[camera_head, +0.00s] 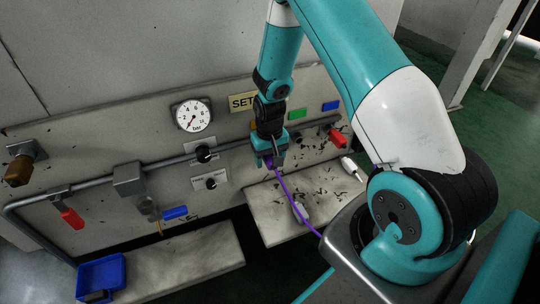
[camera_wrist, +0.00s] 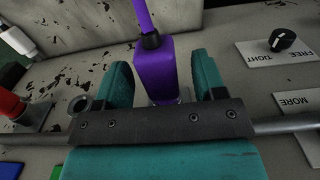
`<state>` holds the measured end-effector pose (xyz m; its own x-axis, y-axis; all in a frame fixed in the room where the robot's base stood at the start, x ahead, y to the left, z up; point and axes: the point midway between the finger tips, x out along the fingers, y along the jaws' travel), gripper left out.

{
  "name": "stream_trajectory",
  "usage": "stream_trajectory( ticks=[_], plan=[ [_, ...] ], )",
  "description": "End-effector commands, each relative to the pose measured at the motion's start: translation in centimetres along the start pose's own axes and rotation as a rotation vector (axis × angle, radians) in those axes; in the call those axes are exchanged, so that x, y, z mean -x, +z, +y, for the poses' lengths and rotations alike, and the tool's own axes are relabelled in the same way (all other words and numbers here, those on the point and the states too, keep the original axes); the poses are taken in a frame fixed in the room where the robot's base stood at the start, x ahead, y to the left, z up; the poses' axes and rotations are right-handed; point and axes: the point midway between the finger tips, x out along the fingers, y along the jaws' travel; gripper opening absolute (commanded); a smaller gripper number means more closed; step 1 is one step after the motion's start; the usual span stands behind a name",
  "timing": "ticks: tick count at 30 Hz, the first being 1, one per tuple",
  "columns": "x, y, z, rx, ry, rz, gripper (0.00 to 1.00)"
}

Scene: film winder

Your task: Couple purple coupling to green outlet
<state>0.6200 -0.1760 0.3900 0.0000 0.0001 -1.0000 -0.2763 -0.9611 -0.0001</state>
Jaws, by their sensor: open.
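The purple coupling (camera_wrist: 160,68) is between the two spread fingers of my gripper (camera_wrist: 163,82) in the wrist view, with visible gaps at its sides. Its purple hose leaves from the far end. In the head view my gripper (camera_head: 271,160) is at the panel's pipe, and a small part of the purple coupling (camera_head: 268,162) shows at its fingers. A green tag (camera_head: 297,114) is on the panel to the right of my wrist. The outlet itself is hard to make out behind my arm, and I cannot tell whether the coupling is seated.
A red-handled valve (camera_head: 335,136) and a blue tag (camera_head: 330,106) are to the right. A gauge (camera_head: 193,115) and two knobs are on the left. A white fitting (camera_head: 352,168) lies near the ledge (camera_head: 262,217). A blue bin (camera_head: 101,276) stands at lower left.

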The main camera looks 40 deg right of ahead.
Motion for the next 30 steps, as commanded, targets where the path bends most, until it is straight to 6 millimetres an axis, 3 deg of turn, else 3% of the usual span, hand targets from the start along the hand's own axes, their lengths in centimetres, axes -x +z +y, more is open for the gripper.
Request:
stream_trajectory(
  ticks=[1, 6, 9, 10, 13, 30],
  plan=[
    [0.0, 0.0, 0.0, 0.000, 0.000, 0.000, 0.64],
    [0.0, 0.0, 0.0, 0.000, 0.000, 0.000, 0.25],
    [0.0, 0.0, 0.0, 0.000, 0.000, 0.000, 0.08],
    [0.0, 0.0, 0.0, 0.000, 0.000, 0.000, 0.29],
    [0.0, 0.0, 0.0, 0.000, 0.000, 0.000, 0.06],
    [0.1, 1.5, 0.0, 0.000, 0.000, -0.003, 0.05]
  ],
)
